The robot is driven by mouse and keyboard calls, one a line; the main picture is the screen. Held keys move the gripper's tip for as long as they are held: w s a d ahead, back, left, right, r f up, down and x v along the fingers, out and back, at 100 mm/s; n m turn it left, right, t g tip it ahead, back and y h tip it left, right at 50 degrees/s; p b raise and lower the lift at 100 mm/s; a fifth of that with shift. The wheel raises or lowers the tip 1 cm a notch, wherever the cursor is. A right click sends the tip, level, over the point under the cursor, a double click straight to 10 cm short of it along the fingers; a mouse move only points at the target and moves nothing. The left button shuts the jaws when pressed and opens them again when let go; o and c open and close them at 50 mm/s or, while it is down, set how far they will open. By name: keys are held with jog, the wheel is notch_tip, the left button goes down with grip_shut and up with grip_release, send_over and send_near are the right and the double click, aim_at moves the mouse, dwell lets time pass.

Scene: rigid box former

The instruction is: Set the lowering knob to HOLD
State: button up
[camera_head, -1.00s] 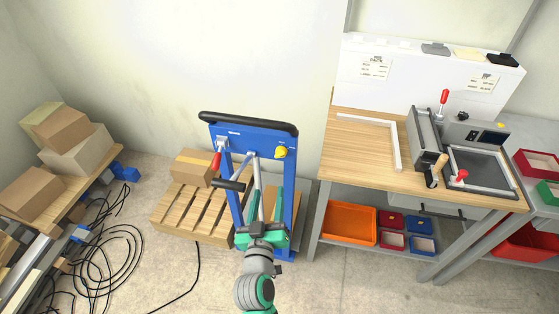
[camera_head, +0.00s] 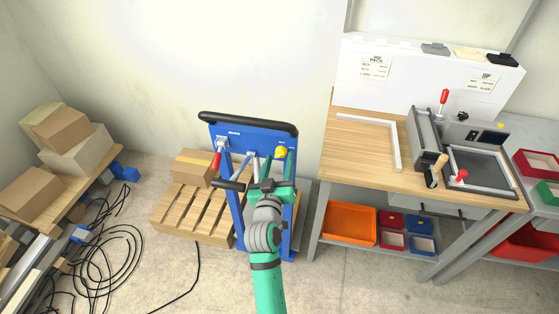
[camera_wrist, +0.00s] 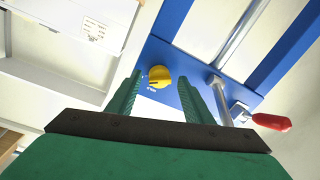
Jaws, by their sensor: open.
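The yellow lowering knob (camera_head: 281,152) sits on the upper right of the blue lift frame (camera_head: 245,133). In the wrist view the knob (camera_wrist: 159,76) shows between and beyond my two green fingers, with a small label beside it that I cannot read. My gripper (camera_head: 278,170) is raised in front of the frame, just below the knob in the head view. My gripper (camera_wrist: 158,97) is open and empty, and I see no contact with the knob. A red-handled lever (camera_head: 217,158) is on the frame's left side, and in the wrist view it is at right (camera_wrist: 271,122).
A black push bar (camera_head: 248,123) tops the frame. A wooden pallet (camera_head: 189,212) with a cardboard box (camera_head: 193,168) is to the left. A wooden workbench (camera_head: 350,158) stands close on the right. Black cables (camera_head: 107,253) lie on the floor.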

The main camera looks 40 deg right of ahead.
jog(key=shift+w+d, duration=0.2)
jog(key=c, duration=1)
jog(key=shift+n, duration=0.3)
jog(key=n, duration=0.5)
jog(key=shift+d+r+g, duration=0.1)
jog(key=shift+g, duration=0.2)
jog(key=n, duration=0.5)
jog(key=shift+r+n+g, duration=0.15)
jog(key=shift+n+g, duration=0.15)
jog(key=shift+n, duration=0.1)
